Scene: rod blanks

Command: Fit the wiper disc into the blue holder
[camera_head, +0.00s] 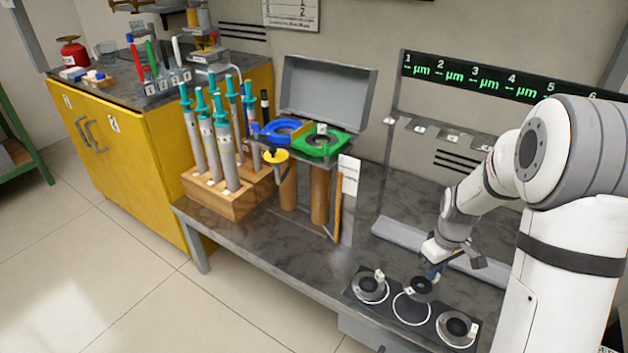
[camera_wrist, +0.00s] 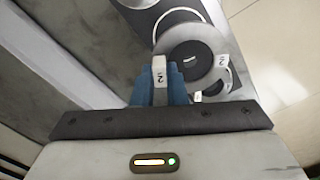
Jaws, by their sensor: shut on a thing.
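My gripper (camera_head: 433,272) is shut on the upright white tab of a wiper disc (camera_head: 421,287), a dark round disc. In the wrist view the blue fingertips (camera_wrist: 160,88) pinch the tab marked 2, and the disc (camera_wrist: 203,45) shows beyond them. In the head view the disc is just above the middle ring (camera_head: 411,318) of a dark tray; I cannot tell whether they touch. The blue holder (camera_head: 263,133) stands back at the left, far from my gripper. Its opening looks empty, but it is small in view.
The tray's left place (camera_head: 369,291) and right place (camera_head: 456,330) hold other discs. A green holder (camera_head: 341,146) adjoins the blue one. A yellow-topped object (camera_head: 275,156) and wooden block with several teal-handled tubes (camera_head: 218,205) stand nearby. Bench between is mostly clear.

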